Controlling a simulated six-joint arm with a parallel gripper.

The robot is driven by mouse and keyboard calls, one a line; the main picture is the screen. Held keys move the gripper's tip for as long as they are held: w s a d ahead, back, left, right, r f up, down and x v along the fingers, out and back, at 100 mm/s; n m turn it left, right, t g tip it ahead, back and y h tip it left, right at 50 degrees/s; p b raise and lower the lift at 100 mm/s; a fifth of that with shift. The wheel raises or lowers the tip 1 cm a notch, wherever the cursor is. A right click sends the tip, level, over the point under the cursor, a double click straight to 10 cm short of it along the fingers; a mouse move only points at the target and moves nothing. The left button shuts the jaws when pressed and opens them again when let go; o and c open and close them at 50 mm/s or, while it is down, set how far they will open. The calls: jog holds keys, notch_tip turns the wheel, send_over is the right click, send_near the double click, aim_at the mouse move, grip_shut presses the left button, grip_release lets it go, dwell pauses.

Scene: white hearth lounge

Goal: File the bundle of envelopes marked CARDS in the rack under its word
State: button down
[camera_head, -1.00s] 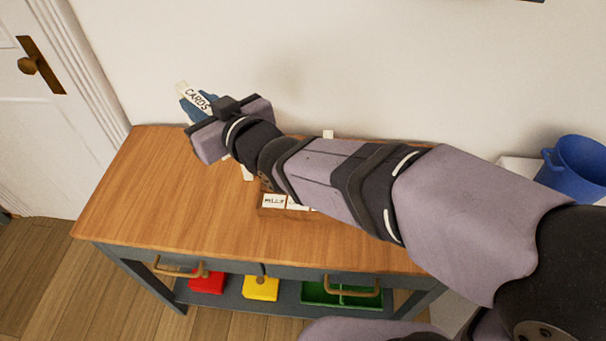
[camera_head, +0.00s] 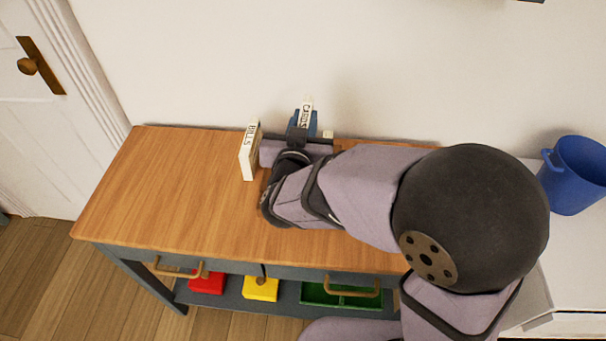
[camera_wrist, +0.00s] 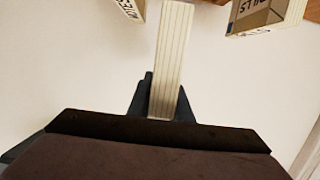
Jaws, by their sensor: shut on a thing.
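The white CARDS bundle (camera_head: 306,110) is held upright near the wall at the back of the wooden table. My gripper (camera_head: 303,126) is shut on it. The bundle also shows edge-on between my dark fingers in the wrist view (camera_wrist: 172,60). It is above the table; whether it touches anything below is hidden. The rack is hidden behind my arm in the head view. A bundle marked BILLS (camera_head: 250,152) stands upright to the left of my gripper. In the wrist view, a bundle with partly readable upside-down lettering (camera_wrist: 258,14) shows at the top right.
The wooden table top (camera_head: 165,190) is clear on its left side. A small pale piece (camera_head: 328,134) shows just right of my gripper. Another lettered piece (camera_wrist: 130,8) is at the wrist view's top. A blue bin (camera_head: 575,178) stands at the far right.

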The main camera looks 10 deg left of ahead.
jog(key=shift+a+f+y, duration=0.1)
jog(key=shift+f+y, duration=0.1)
jog(key=shift+y, duration=0.1)
jog(key=shift+f+b, duration=0.75)
jog(key=shift+f, duration=4.15)
jog(key=shift+f, duration=0.2)
jog(key=c, duration=1.6)
grip_release()
jog(key=shift+r, duration=0.1)
jog(key=shift+r, duration=0.15)
jog(key=shift+s+r, duration=0.25)
jog(key=shift+s, duration=1)
jog(key=shift+s+r, duration=0.2)
jog(key=shift+s, duration=1)
jog(key=shift+s+r, duration=0.25)
jog(key=shift+s, duration=1)
